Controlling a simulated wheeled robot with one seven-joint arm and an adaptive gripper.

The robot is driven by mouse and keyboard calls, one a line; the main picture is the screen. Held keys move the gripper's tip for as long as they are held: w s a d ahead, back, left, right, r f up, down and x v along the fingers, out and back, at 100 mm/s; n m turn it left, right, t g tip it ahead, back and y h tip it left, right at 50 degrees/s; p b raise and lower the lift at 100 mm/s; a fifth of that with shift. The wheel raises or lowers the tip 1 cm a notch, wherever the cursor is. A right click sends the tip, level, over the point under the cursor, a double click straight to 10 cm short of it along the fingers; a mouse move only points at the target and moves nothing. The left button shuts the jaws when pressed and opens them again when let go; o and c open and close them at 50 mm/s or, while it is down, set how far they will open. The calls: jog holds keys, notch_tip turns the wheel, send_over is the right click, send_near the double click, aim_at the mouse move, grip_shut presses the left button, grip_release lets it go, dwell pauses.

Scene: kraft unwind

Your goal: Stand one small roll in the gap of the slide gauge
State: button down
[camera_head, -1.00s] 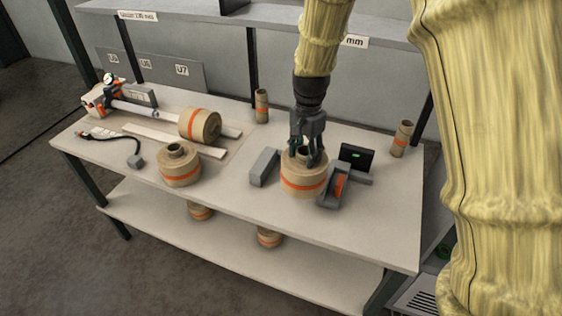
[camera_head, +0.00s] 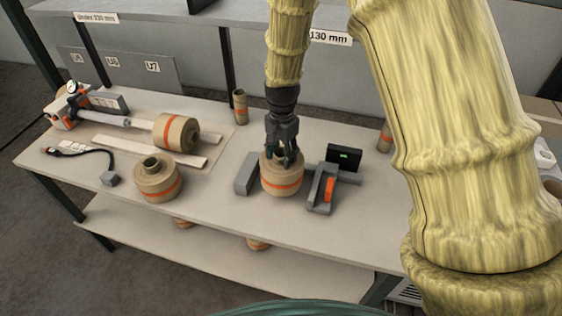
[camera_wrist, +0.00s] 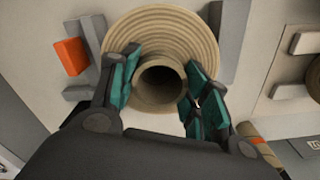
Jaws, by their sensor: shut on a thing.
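A brown kraft roll with an orange band (camera_head: 281,186) stands upright on the table in the gap of the slide gauge. The gauge has a plain grey block (camera_head: 246,174) on the left, a grey jaw with an orange part (camera_head: 323,188) on the right and a black display (camera_head: 344,156) behind. My gripper (camera_head: 285,160) points down and is shut on the roll's raised core. In the wrist view, its teal fingers (camera_wrist: 158,88) sit on either side of the core. The roll's rim (camera_wrist: 160,22) lies close to both gauge sides; contact is unclear.
Another banded roll (camera_head: 157,181) stands to the left. A roll (camera_head: 177,133) lies on its side by a shaft with an orange-ended device (camera_head: 63,112). Slim tubes (camera_head: 240,107) stand at the back. Rolls sit on the lower shelf (camera_head: 258,243). The front of the table is clear.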

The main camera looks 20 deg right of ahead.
jog(key=shift+s+a+f, duration=0.1)
jog(key=shift+s, duration=0.1)
jog(key=shift+f+p, duration=0.75)
jog(key=shift+f, duration=1.35)
jog(key=c, duration=0.7)
grip_release()
jog(key=shift+r+b, duration=2.25)
jog(key=shift+r, duration=3.9)
